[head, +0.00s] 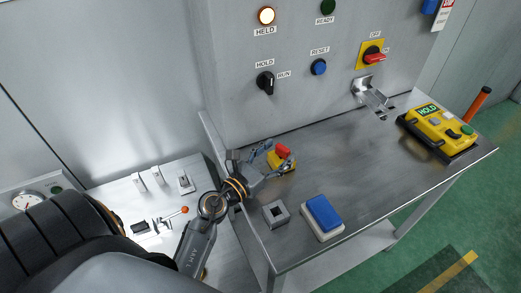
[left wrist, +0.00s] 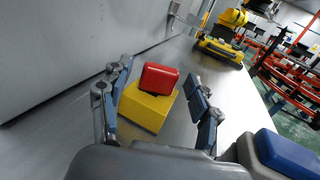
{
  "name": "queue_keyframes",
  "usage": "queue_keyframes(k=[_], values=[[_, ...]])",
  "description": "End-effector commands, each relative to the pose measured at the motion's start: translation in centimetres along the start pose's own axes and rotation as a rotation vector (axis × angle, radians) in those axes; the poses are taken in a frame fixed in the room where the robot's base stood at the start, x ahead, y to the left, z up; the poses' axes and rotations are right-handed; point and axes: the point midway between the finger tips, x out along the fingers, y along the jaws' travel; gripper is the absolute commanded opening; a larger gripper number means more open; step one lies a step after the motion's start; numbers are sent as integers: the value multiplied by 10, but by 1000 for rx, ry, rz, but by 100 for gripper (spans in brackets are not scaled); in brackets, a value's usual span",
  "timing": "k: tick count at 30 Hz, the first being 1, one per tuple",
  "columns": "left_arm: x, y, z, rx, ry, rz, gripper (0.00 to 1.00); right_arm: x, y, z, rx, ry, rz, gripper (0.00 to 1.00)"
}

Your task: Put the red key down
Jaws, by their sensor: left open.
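The red key (head: 283,152) is a red block on a yellow body, standing upright on the steel table (head: 340,165) near its left end. In the left wrist view the red key (left wrist: 158,78) sits between the fingers, with its yellow body (left wrist: 146,108) resting on the table top. My left gripper (head: 275,160) is open around it. Its fingers (left wrist: 160,80) stand apart on both sides, with a visible gap to the key on the right. The right gripper is in neither view.
A grey square socket (head: 275,214) and a blue pad (head: 322,215) are on the table's near side. A metal bracket (head: 370,93) juts from the wall panel. A yellow HOLD pendant (head: 440,130) lies at the right end. The table's middle is clear.

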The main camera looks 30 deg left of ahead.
Motion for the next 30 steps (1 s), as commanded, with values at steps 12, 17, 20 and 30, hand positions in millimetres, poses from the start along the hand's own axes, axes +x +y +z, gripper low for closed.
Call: queue_keyframes(k=[12,17,20,30], values=[[-81,0,-4,2,3,1,62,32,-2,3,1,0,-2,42],[-92,0,-2,1,1,0,62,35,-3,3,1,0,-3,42],[-95,0,-1,0,0,0,62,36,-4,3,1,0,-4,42],[-95,0,0,1,0,0,62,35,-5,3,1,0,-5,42]])
